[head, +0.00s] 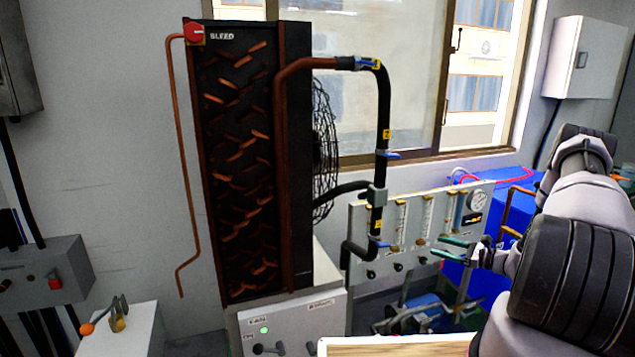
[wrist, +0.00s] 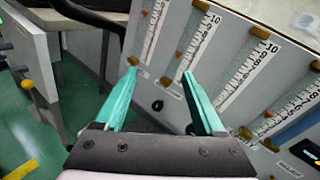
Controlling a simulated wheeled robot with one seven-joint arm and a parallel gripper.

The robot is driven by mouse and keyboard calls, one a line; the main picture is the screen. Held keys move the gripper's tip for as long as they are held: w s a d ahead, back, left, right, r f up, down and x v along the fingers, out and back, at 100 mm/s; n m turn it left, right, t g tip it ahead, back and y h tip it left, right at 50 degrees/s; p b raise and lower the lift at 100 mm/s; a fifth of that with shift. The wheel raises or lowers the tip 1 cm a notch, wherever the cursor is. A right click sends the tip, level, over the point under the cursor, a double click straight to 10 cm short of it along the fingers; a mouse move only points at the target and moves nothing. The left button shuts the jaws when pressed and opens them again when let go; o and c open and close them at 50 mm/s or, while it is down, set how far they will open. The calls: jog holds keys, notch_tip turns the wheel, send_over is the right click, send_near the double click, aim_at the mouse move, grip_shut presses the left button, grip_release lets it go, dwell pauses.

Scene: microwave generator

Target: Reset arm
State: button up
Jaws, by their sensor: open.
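My gripper (head: 446,247) is at the right in the head view, in front of the flow meter panel (head: 382,243). Its two green fingers are apart with nothing between them. In the wrist view my gripper (wrist: 160,78) points at the lower part of the panel (wrist: 178,40), where several scaled tubes with yellow fittings stand. I cannot tell how far the fingertips are from the panel. My arm reaches in from the right edge of the head view.
A tall black radiator (head: 240,160) with a fan stands left of the panel. Black pipes (head: 383,120) with blue valve handles run between them. A white control box (head: 290,325) stands below the radiator. A blue container (head: 470,278) is behind my gripper.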

jog(key=s+a+r+n+g+h, duration=0.1)
jog(key=s+a+r+n+g, duration=0.3)
jog(key=r, duration=0.6)
jog(key=s+a+r+n+g+h, duration=0.15)
jog(key=a+r+n, duration=0.35)
jog(key=r, duration=0.6)
jog(key=s+a+r+n+g+h, duration=0.1)
jog(key=s+a+r+n+g, duration=0.3)
jog(key=r, duration=0.6)
jog(key=s+a+r+n+t+h, duration=0.2)
jog(key=s+r, duration=0.6)
jog(key=s, duration=0.4)
jog(key=s+a+r+n+t+h, duration=0.2)
jog(key=s+r, duration=0.6)
jog(key=s, duration=0.4)
jog(key=n+t+h, duration=0.1)
jog(key=n+h, duration=0.1)
jog(key=h, duration=0.1)
jog(key=shift+r, duration=0.15)
jog(key=shift+w, duration=0.15)
